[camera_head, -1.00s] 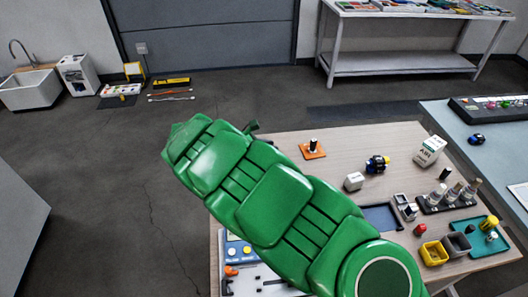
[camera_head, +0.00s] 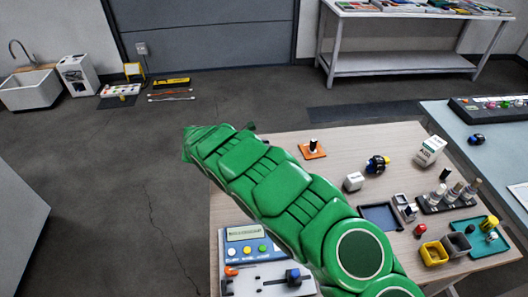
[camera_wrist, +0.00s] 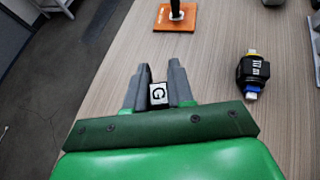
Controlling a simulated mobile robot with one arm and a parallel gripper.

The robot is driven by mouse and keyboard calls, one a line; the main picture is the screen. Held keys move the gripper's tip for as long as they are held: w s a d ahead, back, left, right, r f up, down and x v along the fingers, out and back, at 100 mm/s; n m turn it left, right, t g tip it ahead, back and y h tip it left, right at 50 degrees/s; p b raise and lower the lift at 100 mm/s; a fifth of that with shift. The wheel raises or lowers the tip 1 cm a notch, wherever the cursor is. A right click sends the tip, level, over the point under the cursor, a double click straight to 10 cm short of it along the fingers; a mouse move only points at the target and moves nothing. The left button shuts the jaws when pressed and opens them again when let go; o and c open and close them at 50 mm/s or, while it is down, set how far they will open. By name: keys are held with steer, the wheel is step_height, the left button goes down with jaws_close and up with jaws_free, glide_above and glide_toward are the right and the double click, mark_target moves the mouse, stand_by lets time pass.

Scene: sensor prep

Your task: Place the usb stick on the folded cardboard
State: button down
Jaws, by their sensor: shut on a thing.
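In the wrist view my gripper (camera_wrist: 159,70) is shut on a small black-and-white block with a "G"-like mark (camera_wrist: 158,94). It sits between the two grey fingers and may be the usb stick; only its near face shows. A flat orange square (camera_wrist: 176,18) lies on the table ahead of the fingers, with a dark upright post on it. I cannot tell whether this square is the folded cardboard. The orange square also shows in the head view (camera_head: 312,150), to the right of my green arm. The arm hides my fingers and the held block there.
A black item with yellow and blue ends (camera_wrist: 252,72) lies right of the fingers. In the head view a white cube (camera_head: 353,181), a blue tray (camera_head: 381,217) and a bottle rack (camera_head: 447,203) stand farther right. A device with a display (camera_head: 246,240) is at the front left.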

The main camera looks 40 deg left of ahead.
steer(key=shift+w+a+f, duration=0.3)
steer(key=shift+a+f, duration=0.05)
steer(key=shift+f, duration=1.65)
steer(key=shift+f, duration=0.1)
steer(key=c, duration=1)
jaws_free()
steer(key=shift+s, duration=0.1)
steer(key=v, duration=1.2)
